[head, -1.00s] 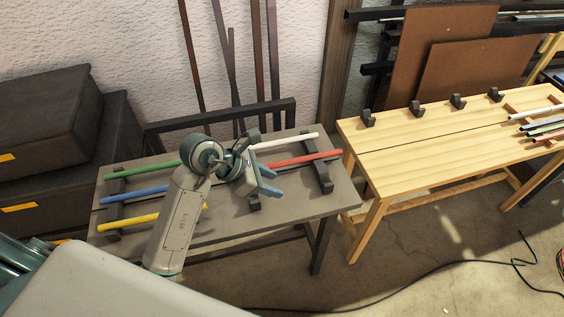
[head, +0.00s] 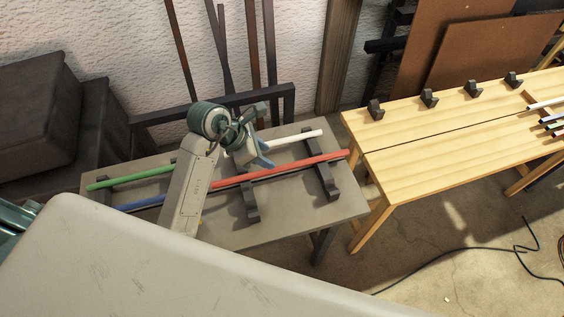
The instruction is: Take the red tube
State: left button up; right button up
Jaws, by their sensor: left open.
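The red tube (head: 300,166) lies across the dark holders on the grey table, its right end near the table's right edge. Its left part runs behind my left arm. My left gripper (head: 266,156) is open, just behind the red tube's left half in the picture and close to the white tube (head: 303,137). No tube shows between its fingers; I cannot tell its height above the table. My right gripper is out of view.
A green tube (head: 130,178) and a blue tube (head: 142,203) lie at the left of the grey table (head: 290,226). A wooden bench (head: 430,140) with small dark hooks stands at right. Dark boxes (head: 40,110) stand at far left.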

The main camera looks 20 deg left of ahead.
aim_at(281, 167)
pick_arm(q)
jog(key=shift+w+d+f, duration=0.15)
jog(key=shift+d+f, duration=0.45)
jog(key=shift+f, duration=0.1)
jog(key=x, duration=0.2)
jog(key=p+x, duration=0.1)
jog(key=x, duration=0.1)
jog(key=shift+a+f+p, duration=0.2)
jog(key=shift+p, duration=0.1)
jog(key=shift+w+d+f, duration=0.15)
jog(key=shift+d+f, duration=0.15)
jog(key=shift+f, duration=0.35)
grip_shut()
